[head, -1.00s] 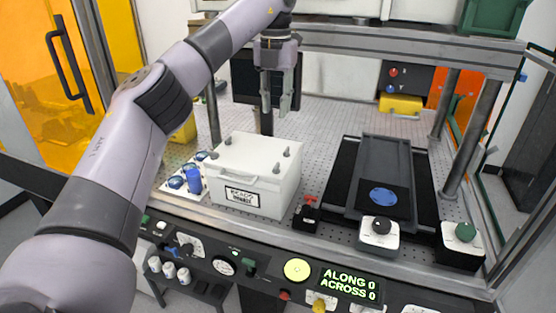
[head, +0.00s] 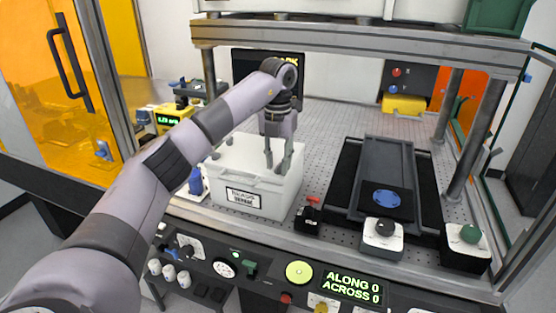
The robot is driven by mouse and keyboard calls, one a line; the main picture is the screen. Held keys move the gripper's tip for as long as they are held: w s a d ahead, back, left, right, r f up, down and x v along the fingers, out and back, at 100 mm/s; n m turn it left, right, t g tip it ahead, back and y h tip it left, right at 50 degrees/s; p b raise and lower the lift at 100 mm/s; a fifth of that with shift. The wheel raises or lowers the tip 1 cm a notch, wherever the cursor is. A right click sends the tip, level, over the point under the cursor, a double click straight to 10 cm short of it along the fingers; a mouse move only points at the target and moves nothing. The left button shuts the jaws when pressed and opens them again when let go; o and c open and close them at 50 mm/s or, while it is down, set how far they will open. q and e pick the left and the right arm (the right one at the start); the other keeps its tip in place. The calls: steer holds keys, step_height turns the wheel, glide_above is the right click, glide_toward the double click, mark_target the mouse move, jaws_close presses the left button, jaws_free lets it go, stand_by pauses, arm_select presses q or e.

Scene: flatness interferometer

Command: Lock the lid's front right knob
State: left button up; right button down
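The white box with its lid (head: 245,165) stands left of centre on the perforated table, with a label on its front. Small grey knobs show at the lid's left side, including the front left knob (head: 215,154). My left gripper (head: 277,167) points down over the lid's right side, at about the front right knob. Its two fingers are apart. The front right knob is hidden or hard to tell from the fingers, so I cannot tell whether they touch it. The back right knob is hidden behind the gripper. My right gripper is not in view.
A red-handled black block (head: 309,215) stands just right of the box. Beyond it is a dark slide stage (head: 386,165) with a blue disc. A control panel with a green readout (head: 350,286) runs along the front. A metal beam (head: 360,45) spans above.

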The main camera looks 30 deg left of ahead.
arm_select(q)
steer(key=shift+c, duration=0.2)
jaws_close()
stand_by(0.4)
